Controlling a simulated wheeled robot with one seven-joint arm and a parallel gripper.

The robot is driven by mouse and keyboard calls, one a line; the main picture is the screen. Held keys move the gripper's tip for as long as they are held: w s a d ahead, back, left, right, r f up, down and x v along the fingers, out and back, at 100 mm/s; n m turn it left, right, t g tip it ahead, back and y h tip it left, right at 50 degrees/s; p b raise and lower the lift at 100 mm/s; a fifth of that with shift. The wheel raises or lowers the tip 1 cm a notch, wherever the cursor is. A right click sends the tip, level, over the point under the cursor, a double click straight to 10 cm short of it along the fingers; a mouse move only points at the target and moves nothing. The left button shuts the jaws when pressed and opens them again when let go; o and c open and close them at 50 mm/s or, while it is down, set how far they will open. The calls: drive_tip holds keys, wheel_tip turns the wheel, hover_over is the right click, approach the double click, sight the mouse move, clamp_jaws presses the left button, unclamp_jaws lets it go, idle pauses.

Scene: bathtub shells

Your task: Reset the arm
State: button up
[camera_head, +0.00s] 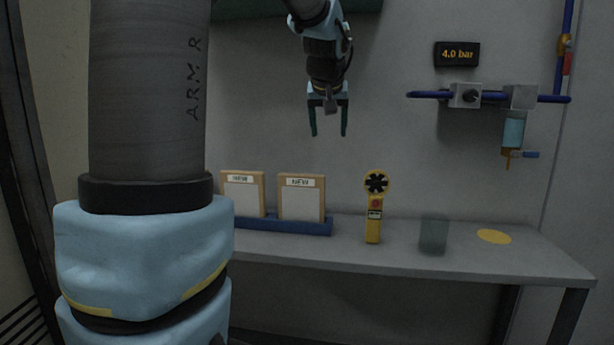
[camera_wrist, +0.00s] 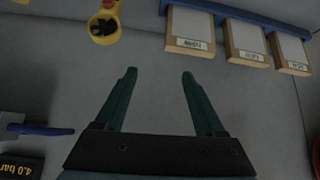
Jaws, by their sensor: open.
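My gripper (camera_head: 328,133) hangs from the arm in the upper middle of the head view, fingers pointing down. Its two green fingers are spread apart with nothing between them. It is well above the grey bench (camera_head: 400,258), in front of the wall. In the wrist view my gripper (camera_wrist: 158,75) shows both fingers apart, with only a bare grey surface between and beyond them.
Blue piping (camera_head: 429,94) and a 4.0 bar display (camera_head: 457,54) are at right.

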drive_tip(key=s+a+f+g, duration=0.1)
drive_tip(key=s+a+f, duration=0.2)
drive_tip(key=f, duration=0.3)
drive_tip(key=s+a+f+g, duration=0.1)
drive_tip(key=s+a+f, duration=0.15)
drive_tip(key=f, duration=0.25)
drive_tip(key=s+a+f+g+p, duration=0.2)
drive_tip(key=s+f, duration=0.3)
drive_tip(key=s, duration=0.3)
drive_tip(key=s+a+f+g+p, duration=0.2)
drive_tip(key=s+a+f, duration=0.2)
drive_tip(key=s, duration=0.5)
drive_tip(key=shift+a+f+y, duration=0.15)
drive_tip(key=shift+f+y, duration=0.25)
drive_tip(key=shift+f, duration=0.65)
